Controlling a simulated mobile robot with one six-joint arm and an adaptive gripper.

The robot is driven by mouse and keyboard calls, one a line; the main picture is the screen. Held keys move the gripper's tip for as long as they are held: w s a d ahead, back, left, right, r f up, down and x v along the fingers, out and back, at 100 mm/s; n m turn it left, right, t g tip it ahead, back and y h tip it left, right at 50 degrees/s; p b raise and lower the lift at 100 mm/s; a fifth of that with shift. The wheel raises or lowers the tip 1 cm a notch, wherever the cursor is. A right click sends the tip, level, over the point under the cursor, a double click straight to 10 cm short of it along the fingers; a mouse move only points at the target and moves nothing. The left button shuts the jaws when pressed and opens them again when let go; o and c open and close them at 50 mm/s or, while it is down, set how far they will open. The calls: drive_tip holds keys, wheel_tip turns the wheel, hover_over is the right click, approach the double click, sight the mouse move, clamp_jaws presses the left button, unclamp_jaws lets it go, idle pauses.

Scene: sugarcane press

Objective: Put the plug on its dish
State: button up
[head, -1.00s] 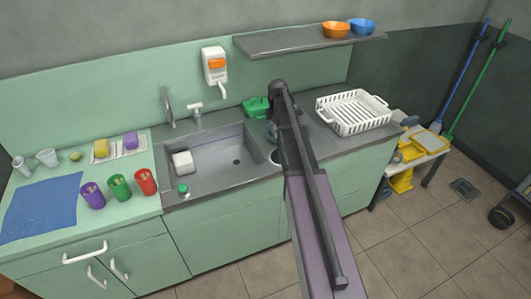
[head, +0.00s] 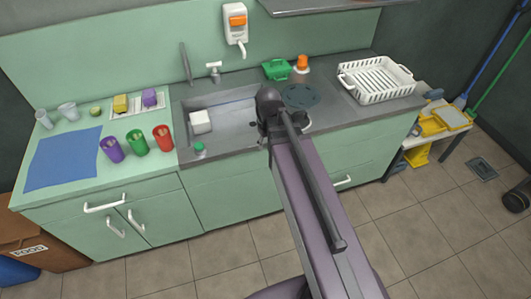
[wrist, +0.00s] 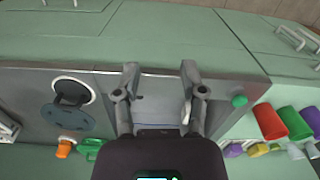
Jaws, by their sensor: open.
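A small green round piece on a pale base (head: 199,148) stands on the sink's front left rim and may be the plug. It shows green in the wrist view (wrist: 239,101), right of my gripper. A flat blue-grey disc (head: 300,96) lies on the counter right of the sink, and also shows in the wrist view (wrist: 62,118). I cannot tell whether it is the dish. My gripper (wrist: 159,72) is open and empty, its fingers apart over the sink's front edge. In the head view my arm hides the gripper.
The sink (head: 238,126) holds a white block (head: 200,121). Purple (head: 111,149), green (head: 137,142) and red (head: 162,138) cups stand left of it. A white rack (head: 376,78), green container (head: 276,70) and orange-topped bottle (head: 302,64) are right. A dark round opening (wrist: 73,90) lies beside the disc.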

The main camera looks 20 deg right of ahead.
drive_tip(key=s, duration=0.1)
drive_tip(key=s+a+m, duration=0.2)
drive_tip(key=s, duration=0.1)
